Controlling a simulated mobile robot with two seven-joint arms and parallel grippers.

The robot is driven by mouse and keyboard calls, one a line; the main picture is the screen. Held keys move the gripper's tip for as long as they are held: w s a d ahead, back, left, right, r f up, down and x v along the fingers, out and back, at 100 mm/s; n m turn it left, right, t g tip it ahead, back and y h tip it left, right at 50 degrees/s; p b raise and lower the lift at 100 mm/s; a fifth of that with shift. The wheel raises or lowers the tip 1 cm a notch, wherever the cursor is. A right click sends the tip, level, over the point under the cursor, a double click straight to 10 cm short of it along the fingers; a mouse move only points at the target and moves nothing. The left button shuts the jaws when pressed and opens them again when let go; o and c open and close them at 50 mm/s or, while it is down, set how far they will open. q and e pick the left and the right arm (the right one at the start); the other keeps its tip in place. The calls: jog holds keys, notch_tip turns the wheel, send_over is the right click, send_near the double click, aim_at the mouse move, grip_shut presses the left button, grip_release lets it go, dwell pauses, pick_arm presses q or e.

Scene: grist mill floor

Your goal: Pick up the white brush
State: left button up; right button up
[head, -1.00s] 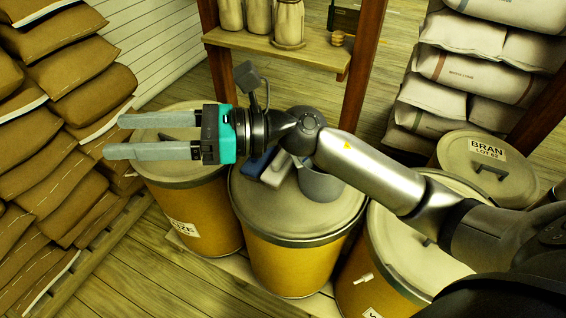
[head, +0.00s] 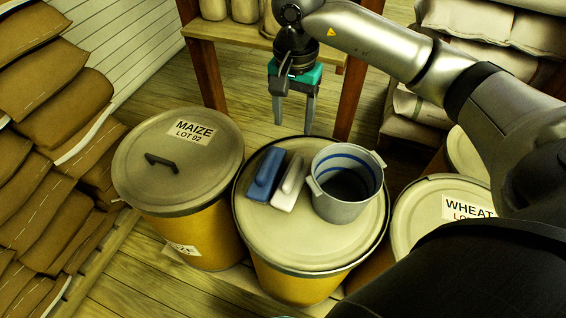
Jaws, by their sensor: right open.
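The white brush (head: 289,184) lies on the lid of the middle drum (head: 300,248). It sits between a blue brush (head: 264,174) on its left and a grey bucket (head: 344,208) on its right. My right gripper (head: 294,128) is open and empty, its fingers pointing down. It hangs near the back rim of the middle drum, above and behind the brushes in the picture, apart from them. My left gripper is not in view.
A drum marked MAIZE (head: 170,185) stands to the left and one marked WHEAT (head: 425,225) to the right. A wooden shelf (head: 235,36) with jars is behind. Stacked sacks (head: 50,110) line the left side. The grey bucket stands close beside the white brush.

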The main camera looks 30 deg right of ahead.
notch_tip(320, 180, down, 7)
jog(key=b, duration=0.1)
send_over(293, 171)
notch_tip(293, 171, down, 4)
jog(key=shift+f, duration=0.1)
notch_tip(293, 171, down, 3)
jog(key=shift+f+b, duration=0.2)
jog(key=shift+b, duration=0.35)
jog(key=shift+f, duration=0.2)
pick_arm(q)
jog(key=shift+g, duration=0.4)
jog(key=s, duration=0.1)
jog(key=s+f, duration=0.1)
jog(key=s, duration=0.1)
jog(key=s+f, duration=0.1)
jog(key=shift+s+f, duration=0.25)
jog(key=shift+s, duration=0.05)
pick_arm(e)
jog(key=shift+c, duration=0.3)
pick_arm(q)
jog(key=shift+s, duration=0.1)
pick_arm(e)
jog(key=shift+d, duration=0.1)
grip_shut()
